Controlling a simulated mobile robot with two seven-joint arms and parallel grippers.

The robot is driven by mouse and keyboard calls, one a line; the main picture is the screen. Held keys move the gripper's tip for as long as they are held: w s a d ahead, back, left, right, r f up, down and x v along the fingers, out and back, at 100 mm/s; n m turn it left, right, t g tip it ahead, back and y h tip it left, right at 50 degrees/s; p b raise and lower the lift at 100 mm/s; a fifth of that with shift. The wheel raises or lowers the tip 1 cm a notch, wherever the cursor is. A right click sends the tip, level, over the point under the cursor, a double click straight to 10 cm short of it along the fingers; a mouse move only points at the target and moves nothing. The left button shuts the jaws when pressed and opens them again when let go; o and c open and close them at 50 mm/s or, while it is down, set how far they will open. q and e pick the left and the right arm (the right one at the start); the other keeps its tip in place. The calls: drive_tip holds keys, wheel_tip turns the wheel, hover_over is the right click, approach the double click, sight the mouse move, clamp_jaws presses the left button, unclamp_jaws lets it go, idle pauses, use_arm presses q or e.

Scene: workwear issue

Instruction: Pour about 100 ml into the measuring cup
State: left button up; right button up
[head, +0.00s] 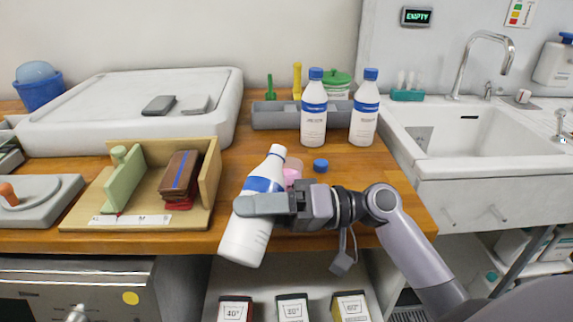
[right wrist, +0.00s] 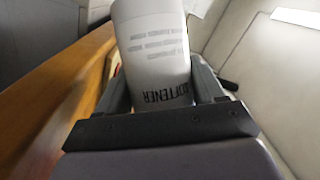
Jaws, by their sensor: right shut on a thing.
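My right gripper (head: 256,204) is shut on a white bottle (head: 246,238) with a blue band, at the counter's front edge. The bottle leans, its uncapped white neck up and to the right, its base down and to the left. In the right wrist view the bottle (right wrist: 152,50) stands between the fingers, and its label reads "SOFTENER". A pink translucent cup (head: 292,171), probably the measuring cup, shows partly behind the bottle's neck and the gripper. Its contents and any marks are hidden. A blue cap (head: 320,165) lies on the counter to its right. My left gripper is not in view.
Two capped white bottles (head: 313,124) (head: 363,122) stand behind, near a grey tray (head: 272,116). A wooden holder (head: 138,222) with brushes or blocks is at left. A sink (head: 465,128) is at right. Boxes (head: 293,309) stand on a shelf below.

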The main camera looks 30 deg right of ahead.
sight(280, 188)
drive_tip(key=n, duration=0.1)
drive_tip(key=w+d+r+n+h+b, duration=0.1)
drive_tip(key=n, duration=0.1)
drive_tip(key=w+d+n+h, duration=0.1)
drive_tip(key=shift+r+n+g+b, duration=0.25)
drive_tip(key=shift+n+g+b, duration=0.05)
drive_tip(key=shift+n+b, duration=0.1)
drive_tip(key=shift+s+r+n+h, duration=0.15)
drive_tip(key=shift+r+n+h, duration=0.1)
drive_tip(key=shift+n+h, duration=0.65)
drive_tip(key=shift+d+n+t+h+p, duration=0.1)
drive_tip(key=shift+n+t+h+p, duration=0.3)
drive_tip(key=shift+n, duration=0.5)
drive_tip(key=shift+w+d+f+n+h, duration=0.15)
drive_tip(key=shift+w+f+n+h, duration=0.1)
drive_tip(key=shift+n+h, duration=0.3)
idle(0.4)
